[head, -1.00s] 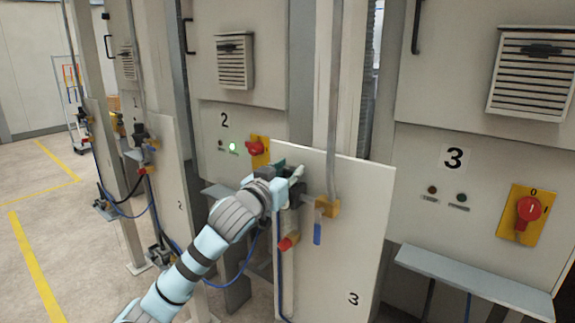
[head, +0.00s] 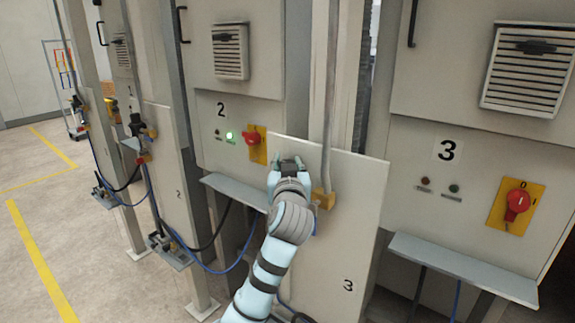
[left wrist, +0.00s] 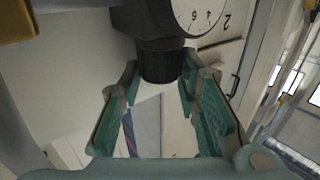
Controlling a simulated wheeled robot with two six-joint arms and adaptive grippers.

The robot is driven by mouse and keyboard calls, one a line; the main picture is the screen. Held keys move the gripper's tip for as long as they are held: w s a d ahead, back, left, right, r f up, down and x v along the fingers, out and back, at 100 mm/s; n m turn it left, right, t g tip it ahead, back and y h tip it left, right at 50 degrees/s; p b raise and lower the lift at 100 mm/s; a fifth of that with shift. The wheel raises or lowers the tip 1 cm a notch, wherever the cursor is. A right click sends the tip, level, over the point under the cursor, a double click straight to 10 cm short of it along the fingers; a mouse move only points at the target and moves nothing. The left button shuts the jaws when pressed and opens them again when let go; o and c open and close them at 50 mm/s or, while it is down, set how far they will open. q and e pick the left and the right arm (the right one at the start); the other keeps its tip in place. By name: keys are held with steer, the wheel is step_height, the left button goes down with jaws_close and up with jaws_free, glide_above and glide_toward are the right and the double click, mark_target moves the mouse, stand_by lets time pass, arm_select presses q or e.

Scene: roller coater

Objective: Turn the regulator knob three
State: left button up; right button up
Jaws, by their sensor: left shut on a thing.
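The regulator knob three (left wrist: 160,62) is a black ribbed cylinder under a black regulator body with a white round dial gauge (left wrist: 203,14) in the left wrist view. My left gripper (left wrist: 160,80) has its green fingers on both sides of the knob and is shut on it. In the head view my left gripper (head: 286,166) is at the upper left of the white plate marked 3 (head: 350,225), and my gripper and wrist hide the regulator and its knob. My right gripper is not in view.
A yellow fitting (head: 325,199) on a vertical pipe is just right of my gripper. Cabinet 3 has a red switch (head: 517,201) on a yellow plate and a grey shelf (head: 462,268). A green lamp (head: 230,135) is lit on cabinet 2. Floor at left is clear.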

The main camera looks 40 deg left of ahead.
arm_select(q)
steer(key=shift+r, duration=0.1)
steer(key=o, duration=1.2)
steer(key=v, duration=0.8)
